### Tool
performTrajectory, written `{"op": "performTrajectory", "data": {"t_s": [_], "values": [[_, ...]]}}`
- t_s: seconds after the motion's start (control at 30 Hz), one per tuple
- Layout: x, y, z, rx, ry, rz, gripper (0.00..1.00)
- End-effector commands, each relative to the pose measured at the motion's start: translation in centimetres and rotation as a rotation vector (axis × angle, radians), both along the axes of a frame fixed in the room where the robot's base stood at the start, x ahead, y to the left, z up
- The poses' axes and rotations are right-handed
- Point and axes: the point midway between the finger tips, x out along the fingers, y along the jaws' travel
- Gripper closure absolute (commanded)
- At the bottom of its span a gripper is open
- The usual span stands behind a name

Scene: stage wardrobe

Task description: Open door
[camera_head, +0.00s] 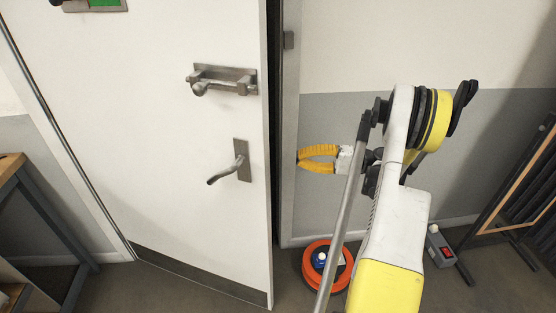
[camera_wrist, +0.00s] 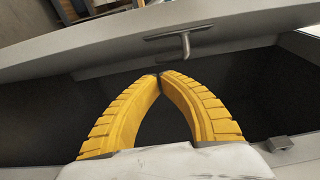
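The white door (camera_head: 160,200) stands slightly ajar in the head view, with a dark gap between its right edge and the door frame (camera_head: 290,190). Its metal lever handle (camera_head: 226,170) slants down to the left on an upright plate. My gripper (camera_head: 299,156) is right of the door edge, in front of the frame, its yellow fingers pointing left. In the wrist view the fingertips (camera_wrist: 160,76) meet with nothing between them. The door also shows there as a pale panel (camera_wrist: 90,55), its handle (camera_wrist: 186,44) beyond the fingertips and apart from them.
A metal bolt (camera_head: 225,80) is mounted above the handle. An orange cable reel (camera_head: 312,262) lies on the floor below my gripper. A rack (camera_head: 515,195) stands at the right and a wooden-topped table (camera_head: 12,165) at the left. The floor before the door looks clear.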

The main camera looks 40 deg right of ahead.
Motion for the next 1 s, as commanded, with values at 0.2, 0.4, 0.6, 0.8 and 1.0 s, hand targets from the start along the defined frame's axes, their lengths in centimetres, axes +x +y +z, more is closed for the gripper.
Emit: {"op": "performTrajectory", "data": {"t_s": [0.2, 0.4, 0.6, 0.8, 1.0], "values": [[3.2, 3.2, -0.3, -0.001, 0.001, 0.004, 1.0], [6.2, 6.2, -0.3, -0.001, 0.002, 0.004, 1.0], [4.8, 8.6, -0.2, -0.001, 0.001, 0.0, 1.0], [4.2, 9.5, -0.1, -0.001, 0.001, 0.0, 1.0], [4.2, 9.5, 0.0, -0.001, 0.001, 0.0, 1.0]]}}
